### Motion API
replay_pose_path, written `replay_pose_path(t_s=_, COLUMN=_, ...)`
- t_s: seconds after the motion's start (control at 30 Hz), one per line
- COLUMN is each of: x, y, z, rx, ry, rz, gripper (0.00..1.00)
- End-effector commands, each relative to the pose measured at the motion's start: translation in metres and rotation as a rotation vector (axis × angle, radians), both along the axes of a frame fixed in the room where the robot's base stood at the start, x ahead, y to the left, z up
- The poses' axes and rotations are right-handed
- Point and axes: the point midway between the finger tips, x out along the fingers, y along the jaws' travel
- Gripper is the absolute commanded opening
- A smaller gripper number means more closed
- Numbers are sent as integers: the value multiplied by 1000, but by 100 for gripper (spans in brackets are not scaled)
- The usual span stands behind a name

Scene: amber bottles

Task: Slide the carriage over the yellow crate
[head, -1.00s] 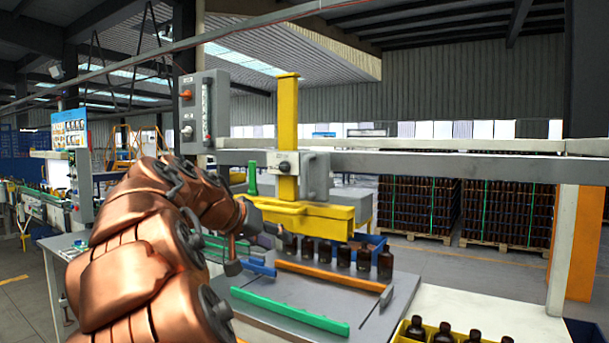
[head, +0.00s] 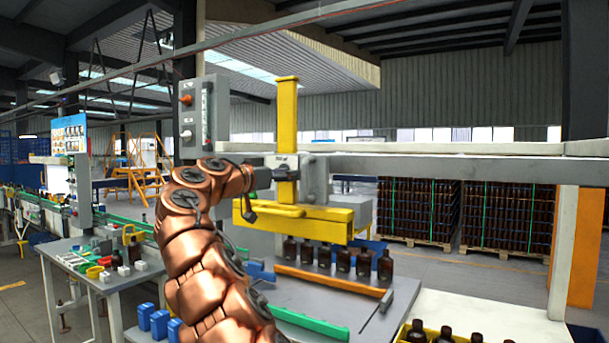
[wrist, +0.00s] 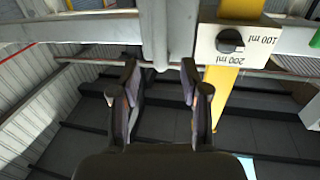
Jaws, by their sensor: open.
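The carriage (head: 317,180) is a grey block on a long grey rail, with a yellow upright column (head: 287,120) and a wide yellow head (head: 325,228) with a front handle bar below. The head hangs over a row of amber bottles (head: 342,260). The yellow crate (head: 401,338) is at the bottom right, partly cut off, with amber bottles in it. My gripper (head: 268,177) is raised beside the column at rail height; contact cannot be told. In the wrist view my gripper (wrist: 160,75) is open with nothing between its fingers, and a 100/200 ml selector knob (wrist: 230,41) shows to the right.
The grey rail (head: 450,168) runs right to a white post (head: 562,245). An orange guide bar (head: 330,279) and a green guide bar (head: 312,324) lie on the grey table. A control box (head: 204,112) stands behind my arm. Side table (head: 95,270) at left holds small parts.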

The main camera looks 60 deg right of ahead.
Motion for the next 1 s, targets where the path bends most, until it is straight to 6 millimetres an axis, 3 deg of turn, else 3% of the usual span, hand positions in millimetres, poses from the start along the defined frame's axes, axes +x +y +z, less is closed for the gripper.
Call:
replay_pose_path(t_s=0.5, x=-11, y=-65, z=1, rx=5, ry=3, rz=-3, gripper=45)
replay_pose_path(t_s=0.93, x=-12, y=-72, z=0, rx=2, ry=3, rz=-2, gripper=45)
replay_pose_path(t_s=1.0, x=-12, y=-72, z=0, rx=2, ry=3, rz=-1, gripper=38)
